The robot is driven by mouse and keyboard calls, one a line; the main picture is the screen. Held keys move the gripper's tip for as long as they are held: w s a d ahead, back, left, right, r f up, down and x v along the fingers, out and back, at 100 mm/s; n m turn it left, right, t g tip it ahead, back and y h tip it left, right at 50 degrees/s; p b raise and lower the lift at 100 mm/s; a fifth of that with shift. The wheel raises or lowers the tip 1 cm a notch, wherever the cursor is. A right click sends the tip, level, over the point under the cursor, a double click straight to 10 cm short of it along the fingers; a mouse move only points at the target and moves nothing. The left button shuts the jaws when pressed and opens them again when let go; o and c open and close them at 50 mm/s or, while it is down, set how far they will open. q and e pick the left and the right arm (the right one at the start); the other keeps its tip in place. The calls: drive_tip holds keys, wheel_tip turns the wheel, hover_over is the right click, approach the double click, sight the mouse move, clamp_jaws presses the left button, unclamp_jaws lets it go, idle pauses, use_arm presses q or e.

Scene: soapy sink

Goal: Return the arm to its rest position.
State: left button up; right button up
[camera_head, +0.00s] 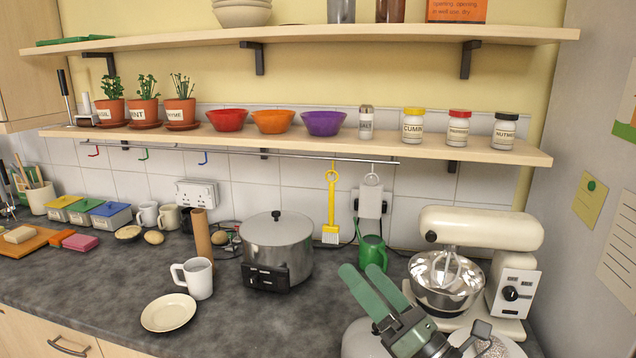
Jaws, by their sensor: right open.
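My right gripper (361,274) is at the lower right of the head view, over the counter's front part. Its two green fingers point up and to the left, apart, with nothing held between them. Behind the fingertips stands a green jug (372,253); in the picture the fingers come close to it, and contact cannot be told. A silver pot (278,245) is to the left of the fingers. A stand mixer (480,228) with a metal bowl (446,283) is to their right. My left gripper is not in view.
A white mug (198,279) and a cream plate (168,313) sit on the dark counter (90,285), left of the pot. A brown tube (201,235) stands behind the mug. A shelf (340,147) with bowls and jars runs above. The counter's front left is clear.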

drive_tip(key=s+d+f+m+h, duration=0.2)
drive_tip(key=d+f+m+h, duration=1.2)
drive_tip(key=m, duration=0.8)
drive_tip(key=s+f+m+g+h, duration=0.2)
drive_tip(key=s+f+m+g, duration=0.35)
drive_tip(key=f, duration=0.35)
drive_tip(key=s+a+f+m+g+y, duration=0.1)
drive_tip(key=s+f+m+g, duration=0.4)
drive_tip(key=s, duration=0.6)
drive_tip(key=s+a+f+m+g, duration=0.1)
drive_tip(key=s+f+m+g, duration=0.25)
drive_tip(key=s+f, duration=0.55)
wheel_tip(320, 180, down, 24)
drive_tip(key=s+n+g, duration=0.1)
drive_tip(key=s, duration=0.2)
drive_tip(key=s+d+f+g, duration=0.1)
drive_tip(key=s+d+f, duration=0.2)
drive_tip(key=s+f, duration=1.4)
drive_tip(key=shift+d+g+b, duration=0.15)
drive_tip(key=shift+g+b, duration=0.15)
drive_tip(key=shift+b, duration=0.05)
